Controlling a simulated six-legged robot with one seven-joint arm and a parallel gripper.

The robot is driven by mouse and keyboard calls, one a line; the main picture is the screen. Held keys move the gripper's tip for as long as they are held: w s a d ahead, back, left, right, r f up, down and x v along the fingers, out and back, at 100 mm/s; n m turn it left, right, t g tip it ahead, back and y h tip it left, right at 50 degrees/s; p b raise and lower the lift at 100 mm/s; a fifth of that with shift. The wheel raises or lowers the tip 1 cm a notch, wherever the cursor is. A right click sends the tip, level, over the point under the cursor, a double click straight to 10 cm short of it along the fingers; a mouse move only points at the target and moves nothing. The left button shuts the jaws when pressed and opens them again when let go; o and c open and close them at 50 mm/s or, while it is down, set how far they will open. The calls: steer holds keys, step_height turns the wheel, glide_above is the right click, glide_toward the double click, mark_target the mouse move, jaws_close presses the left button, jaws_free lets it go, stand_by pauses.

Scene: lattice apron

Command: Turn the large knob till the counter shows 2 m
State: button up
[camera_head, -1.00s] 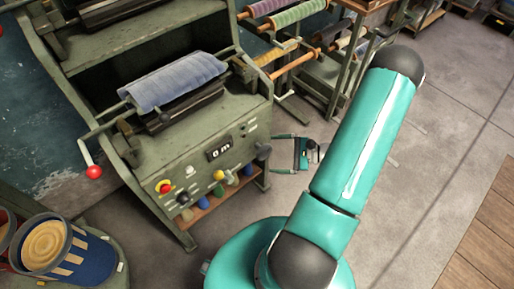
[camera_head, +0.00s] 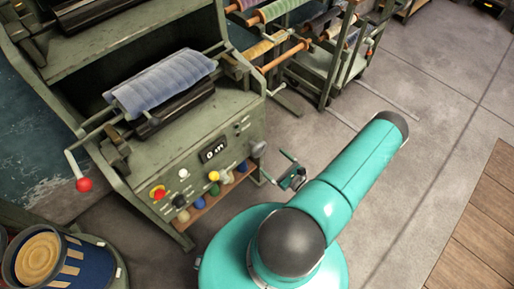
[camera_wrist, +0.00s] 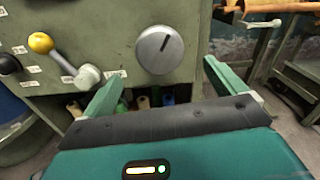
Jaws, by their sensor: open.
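The large knob (camera_wrist: 157,50) is a round grey dial on the green machine's front panel. Its dark pointer line tilts up and slightly right in the wrist view. It also shows at the panel's right end in the head view (camera_head: 258,149). The counter (camera_head: 213,151) is a small black display that appears to read 0 m. My gripper (camera_head: 277,167) is open and empty, just in front of the knob and apart from it. In the wrist view its two green fingers (camera_wrist: 162,76) spread wider than the knob, with their tips slightly below it.
A red button (camera_head: 158,193) is further along the panel. A blue cloth roll (camera_head: 160,82) lies on top. Racks of rolls stand behind; the floor at right is clear.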

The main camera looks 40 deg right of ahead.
mark_target(261, 152)
steer(key=w, duration=0.9)
steer(key=shift+w+a, duration=0.15)
steer(key=shift+w, duration=0.15)
steer(key=c, duration=1)
steer(key=shift+m, duration=0.3)
